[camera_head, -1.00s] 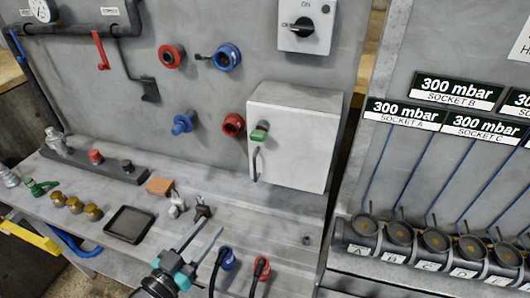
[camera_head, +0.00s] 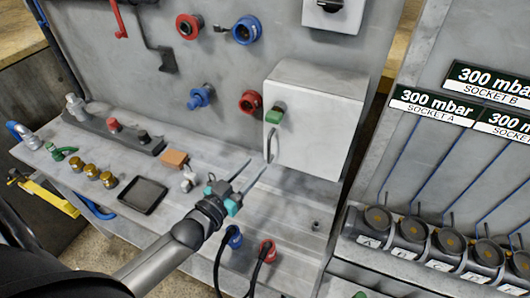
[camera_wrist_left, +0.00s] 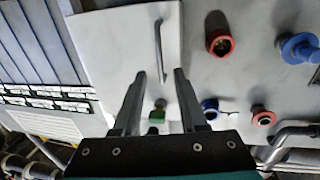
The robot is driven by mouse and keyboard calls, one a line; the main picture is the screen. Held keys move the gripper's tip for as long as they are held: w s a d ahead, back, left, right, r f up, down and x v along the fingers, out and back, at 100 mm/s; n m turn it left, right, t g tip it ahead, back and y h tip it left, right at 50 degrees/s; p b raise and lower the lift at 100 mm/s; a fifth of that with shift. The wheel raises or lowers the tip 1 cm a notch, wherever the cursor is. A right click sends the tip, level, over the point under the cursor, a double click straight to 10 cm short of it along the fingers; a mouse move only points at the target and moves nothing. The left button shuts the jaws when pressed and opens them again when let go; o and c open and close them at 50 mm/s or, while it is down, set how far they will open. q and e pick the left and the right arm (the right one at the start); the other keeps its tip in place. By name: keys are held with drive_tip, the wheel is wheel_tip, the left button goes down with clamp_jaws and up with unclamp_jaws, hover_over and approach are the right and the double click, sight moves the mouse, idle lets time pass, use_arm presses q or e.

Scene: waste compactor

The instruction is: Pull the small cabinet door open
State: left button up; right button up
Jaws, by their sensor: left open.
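The small white cabinet (camera_head: 315,125) is on the grey back panel, with its door shut. A curved grey bar handle (camera_head: 270,145) and a green knob (camera_head: 275,115) are on the door's left side. My left gripper (camera_head: 257,168) is open and empty, just below and left of the handle. In the left wrist view, the cabinet door (camera_wrist_left: 120,45) fills the upper middle. The handle (camera_wrist_left: 160,50) lies beyond the open fingers (camera_wrist_left: 158,78), roughly in line with the gap between them, and the green knob (camera_wrist_left: 157,115) shows between them. My right gripper is not in view.
Red and blue couplings (camera_head: 251,102) sit on the panel left of the cabinet. The bench (camera_head: 290,205) below holds a black tray (camera_head: 143,194), an orange block (camera_head: 174,159) and brass fittings. Hoses rise near my left wrist. Socket gauges (camera_head: 412,228) stand at right.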

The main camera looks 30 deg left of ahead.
sight(268, 151)
use_arm(q)
drive_tip(key=shift+w+d, duration=0.25)
drive_tip(key=shift+w, duration=1.35)
drive_tip(key=shift+w+d, duration=0.2)
drive_tip(key=shift+w, duration=1.35)
clamp_jaws()
